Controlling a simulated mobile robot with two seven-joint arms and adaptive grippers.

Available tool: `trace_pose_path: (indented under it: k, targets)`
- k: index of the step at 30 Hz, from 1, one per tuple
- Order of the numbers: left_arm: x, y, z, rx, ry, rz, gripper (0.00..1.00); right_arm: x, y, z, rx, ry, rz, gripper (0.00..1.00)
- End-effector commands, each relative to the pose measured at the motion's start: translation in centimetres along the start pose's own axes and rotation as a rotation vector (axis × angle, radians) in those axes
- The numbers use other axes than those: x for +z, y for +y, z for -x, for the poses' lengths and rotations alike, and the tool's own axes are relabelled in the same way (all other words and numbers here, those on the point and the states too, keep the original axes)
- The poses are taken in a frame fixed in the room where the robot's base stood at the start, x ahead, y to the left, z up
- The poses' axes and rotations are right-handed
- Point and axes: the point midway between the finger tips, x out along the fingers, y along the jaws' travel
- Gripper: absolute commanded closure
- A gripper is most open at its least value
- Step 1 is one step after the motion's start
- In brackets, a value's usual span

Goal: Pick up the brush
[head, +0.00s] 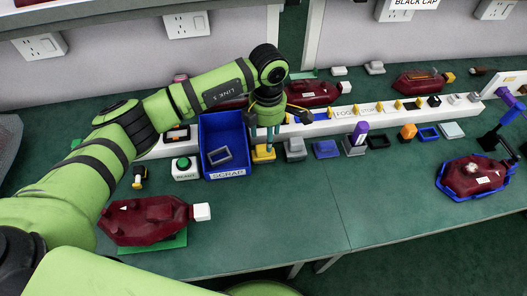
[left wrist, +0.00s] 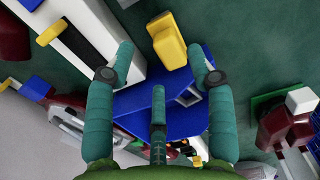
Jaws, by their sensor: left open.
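I cannot make out for sure which thing is the brush. My left gripper (head: 270,142) points down just right of the blue scrap bin (head: 222,131), over a yellow block (head: 263,155). In the left wrist view its teal fingers (left wrist: 168,62) are spread and empty. The yellow block (left wrist: 170,42) shows near the fingertips, and the blue bin (left wrist: 160,105) lies behind the fingers. My right gripper is not in view.
A white rail (head: 350,121) with small parts runs behind. The front middle bench is clear.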

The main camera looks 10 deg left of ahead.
Motion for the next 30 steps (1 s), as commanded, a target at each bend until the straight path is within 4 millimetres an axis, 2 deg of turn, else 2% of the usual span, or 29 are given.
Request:
trace_pose_path:
  k: [7, 12, 20, 23, 24, 30]
  targets:
    - [-0.7, -0.2, -3.1, -0.008, 0.000, 0.000, 0.45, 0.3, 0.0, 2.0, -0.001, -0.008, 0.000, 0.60]
    - [-0.5, -0.2, -5.2, -0.005, -0.005, -0.002, 0.45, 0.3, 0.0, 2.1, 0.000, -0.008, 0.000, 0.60]
    - [-0.5, -0.1, -5.6, -0.003, -0.005, -0.002, 0.45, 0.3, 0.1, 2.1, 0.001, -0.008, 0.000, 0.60]
    - [-0.5, -0.1, -5.6, -0.003, -0.005, -0.002, 0.81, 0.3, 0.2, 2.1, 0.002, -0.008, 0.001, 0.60]
    - [-0.5, -0.1, -5.6, -0.003, -0.006, -0.002, 0.84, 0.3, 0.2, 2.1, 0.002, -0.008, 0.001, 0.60]
    - [-0.5, -0.1, -5.5, -0.003, -0.006, -0.001, 0.85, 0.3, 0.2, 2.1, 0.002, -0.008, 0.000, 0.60]
